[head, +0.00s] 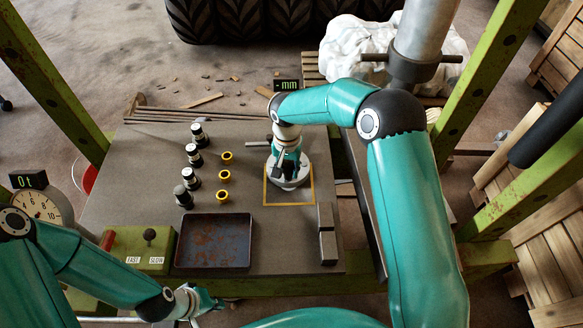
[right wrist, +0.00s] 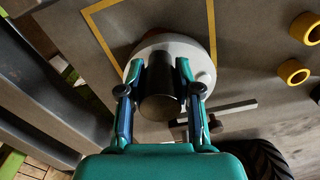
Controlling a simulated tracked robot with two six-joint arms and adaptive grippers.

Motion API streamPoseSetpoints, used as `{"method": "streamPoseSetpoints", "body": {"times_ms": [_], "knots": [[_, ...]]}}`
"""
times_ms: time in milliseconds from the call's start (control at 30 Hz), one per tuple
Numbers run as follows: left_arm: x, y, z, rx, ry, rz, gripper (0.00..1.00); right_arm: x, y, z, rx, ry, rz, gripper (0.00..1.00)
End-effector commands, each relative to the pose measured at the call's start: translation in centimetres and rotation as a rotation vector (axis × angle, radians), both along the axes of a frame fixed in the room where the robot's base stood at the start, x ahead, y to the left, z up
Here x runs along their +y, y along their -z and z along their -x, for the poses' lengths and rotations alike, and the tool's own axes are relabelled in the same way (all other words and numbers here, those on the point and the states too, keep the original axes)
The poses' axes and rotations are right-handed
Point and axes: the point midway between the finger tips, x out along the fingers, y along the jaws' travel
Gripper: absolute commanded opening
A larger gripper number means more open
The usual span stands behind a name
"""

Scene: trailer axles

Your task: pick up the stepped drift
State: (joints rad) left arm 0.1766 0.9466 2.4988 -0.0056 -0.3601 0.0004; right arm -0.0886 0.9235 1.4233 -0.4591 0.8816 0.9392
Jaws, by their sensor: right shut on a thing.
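My right gripper (head: 287,168) is over the yellow-outlined square (head: 291,203) on the table. In the right wrist view its two fingers (right wrist: 160,75) are closed on either side of a dark cylinder (right wrist: 160,104), which looks like the stepped drift. A wide pale round part (right wrist: 204,66) shows behind the fingers; it also shows below the gripper in the head view (head: 289,184). I cannot tell whether it is joined to the cylinder or whether it touches the table. My left gripper (head: 203,300) is low in the head view, beyond the table's front edge; its finger opening is unclear.
Several black-and-silver cylinders (head: 193,155) and yellow rings (head: 225,177) stand left of the square. A rusty blue tray (head: 177,255) lies at the front. Grey blocks (head: 327,240) lie at the right edge. A control box (head: 132,248) is front left. Green posts (head: 489,65) frame the table.

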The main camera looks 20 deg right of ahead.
Motion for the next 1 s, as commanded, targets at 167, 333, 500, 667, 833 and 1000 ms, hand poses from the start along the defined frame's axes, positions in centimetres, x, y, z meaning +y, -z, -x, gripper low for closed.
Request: {"method": "streamPoseSetpoints", "body": {"times_ms": [167,333,500,667,833,1000], "knots": [[0.0,0.0,0.0,0.000,0.000,0.000,0.00,0.0,-0.1,0.0,-0.002,0.001,0.000,0.00],[0.0,0.0,0.0,0.000,0.000,0.000,0.00,0.0,-0.1,0.0,-0.002,0.001,0.000,0.00],[0.0,0.1,0.0,0.000,0.000,0.000,0.00,0.0,-0.5,-0.1,-0.002,0.001,0.000,0.00],[0.0,0.2,0.0,0.000,0.000,0.000,0.00,-0.1,-1.7,-0.1,-0.006,0.001,0.000,0.00],[0.0,0.6,0.0,0.000,0.000,0.000,0.00,0.0,-4.4,-0.2,-0.007,0.003,0.000,0.00],[0.0,1.0,0.0,0.000,0.000,0.000,0.00,0.0,-8.8,-0.2,-0.009,0.002,-0.002,0.00]]}}
